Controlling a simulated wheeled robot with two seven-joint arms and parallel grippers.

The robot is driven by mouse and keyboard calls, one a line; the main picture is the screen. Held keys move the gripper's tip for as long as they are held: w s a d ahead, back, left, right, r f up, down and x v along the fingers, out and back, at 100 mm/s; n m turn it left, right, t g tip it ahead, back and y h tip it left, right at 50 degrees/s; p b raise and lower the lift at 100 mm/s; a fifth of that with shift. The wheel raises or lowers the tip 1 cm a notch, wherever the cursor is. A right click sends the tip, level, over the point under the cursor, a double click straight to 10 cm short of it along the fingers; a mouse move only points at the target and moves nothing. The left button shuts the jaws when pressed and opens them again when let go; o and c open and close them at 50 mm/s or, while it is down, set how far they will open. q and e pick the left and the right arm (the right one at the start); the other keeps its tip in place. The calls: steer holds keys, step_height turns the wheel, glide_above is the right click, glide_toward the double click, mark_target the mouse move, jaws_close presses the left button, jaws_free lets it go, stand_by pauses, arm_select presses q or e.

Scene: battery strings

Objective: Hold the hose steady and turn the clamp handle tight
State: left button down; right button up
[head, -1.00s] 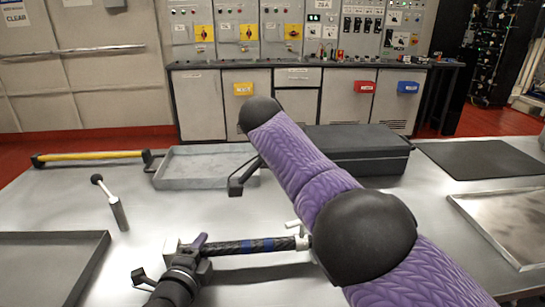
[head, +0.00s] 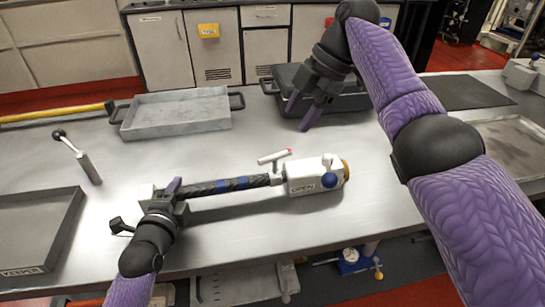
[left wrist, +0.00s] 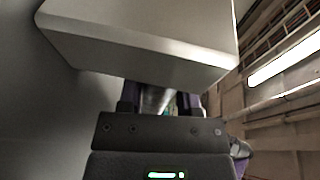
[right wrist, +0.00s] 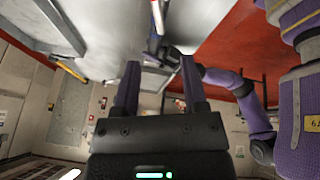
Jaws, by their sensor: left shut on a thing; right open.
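The black braided hose (head: 222,185) with blue bands lies across the middle of the table in the head view. Its right end meets a white fitting (head: 305,178) with a blue knob. That block fills the top of the left wrist view (left wrist: 150,40). My right gripper (head: 313,112) is open and empty, above and behind the fitting, apart from the handle.
A grey tray (head: 178,131) stands at the back and a dark case (head: 290,100) behind my right gripper. A lever tool (head: 78,158) and a dark-rimmed tray (head: 70,230) are at the left.

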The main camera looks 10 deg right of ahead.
mark_target(274, 156)
steer(key=x, duration=1.2)
steer(key=shift+f, duration=0.1)
jaws_close()
